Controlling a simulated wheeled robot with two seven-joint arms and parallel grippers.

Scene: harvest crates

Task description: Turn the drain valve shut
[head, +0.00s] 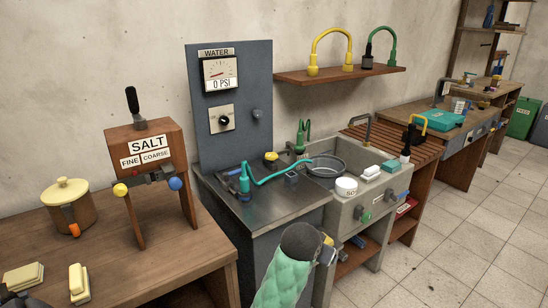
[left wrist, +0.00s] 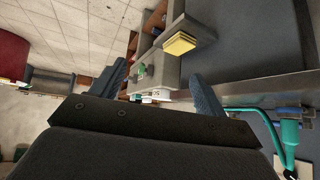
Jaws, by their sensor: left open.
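A stone sink (head: 345,213) stands right of the grey metal counter. A round green knob (head: 364,217) sits on its front face; I cannot tell for certain that it is the drain valve. In the left wrist view, a small green part (left wrist: 140,70) shows on a pale grey face between my fingers. My left gripper (head: 328,252), on a green-sleeved arm, is in front of the counter and sink, apart from the knob. Its blue-grey fingers (left wrist: 158,78) are spread with nothing between them. My right gripper is not in view.
A teal hose tap (head: 245,180) stands on the metal counter (head: 285,207). A dark basin (head: 325,168), white tub (head: 346,187) and soap bars are at the sink. A salt dispenser (head: 147,150) stands left. The tiled floor (head: 450,240) at right is clear.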

